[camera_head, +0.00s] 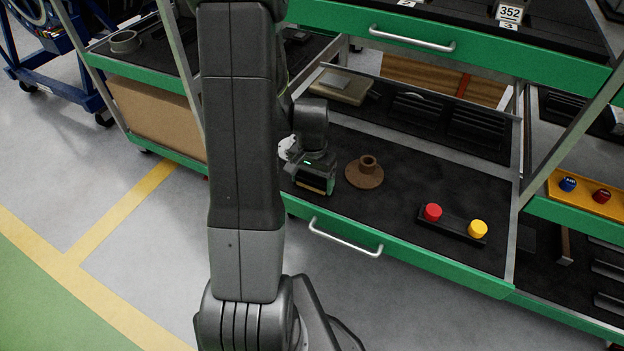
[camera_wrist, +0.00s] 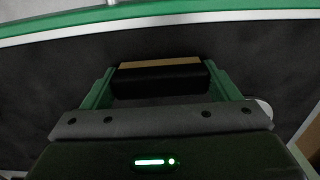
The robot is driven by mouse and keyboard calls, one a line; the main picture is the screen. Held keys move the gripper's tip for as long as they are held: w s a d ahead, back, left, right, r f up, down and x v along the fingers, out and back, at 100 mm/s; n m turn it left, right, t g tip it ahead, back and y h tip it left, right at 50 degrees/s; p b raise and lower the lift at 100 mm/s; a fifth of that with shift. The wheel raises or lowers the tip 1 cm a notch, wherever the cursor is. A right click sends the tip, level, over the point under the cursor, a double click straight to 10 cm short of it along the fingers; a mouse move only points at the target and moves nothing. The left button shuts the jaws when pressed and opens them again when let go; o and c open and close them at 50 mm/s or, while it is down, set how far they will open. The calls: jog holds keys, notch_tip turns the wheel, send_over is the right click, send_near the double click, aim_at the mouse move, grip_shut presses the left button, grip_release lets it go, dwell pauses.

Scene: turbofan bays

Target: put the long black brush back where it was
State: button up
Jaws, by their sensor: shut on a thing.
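My gripper (camera_head: 317,176) hangs over the left part of the dark middle shelf of the green-edged rack. It is shut on the long black brush (camera_head: 313,187), a black block with a tan strip along one side. In the wrist view the brush (camera_wrist: 160,82) lies crosswise between the green fingers of my gripper (camera_wrist: 160,74), its tan strip towards the shelf's green front edge. Whether the brush touches the shelf surface (camera_head: 402,172) I cannot tell.
A brown flanged part (camera_head: 365,173) stands just right of my gripper. A black block with a red knob (camera_head: 433,212) and a yellow knob (camera_head: 477,229) lies farther right. A white round thing (camera_head: 287,147) is partly hidden behind my arm. Black slotted parts (camera_head: 478,128) sit at the back.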

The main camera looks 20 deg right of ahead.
aim_at(312, 178)
jog(key=shift+f, duration=0.2)
jog(key=o, duration=0.9)
jog(key=shift+r, duration=0.1)
jog(key=shift+o, duration=0.2)
notch_tip(312, 178, up, 12)
jog(key=p, duration=0.1)
jog(key=shift+r, duration=0.2)
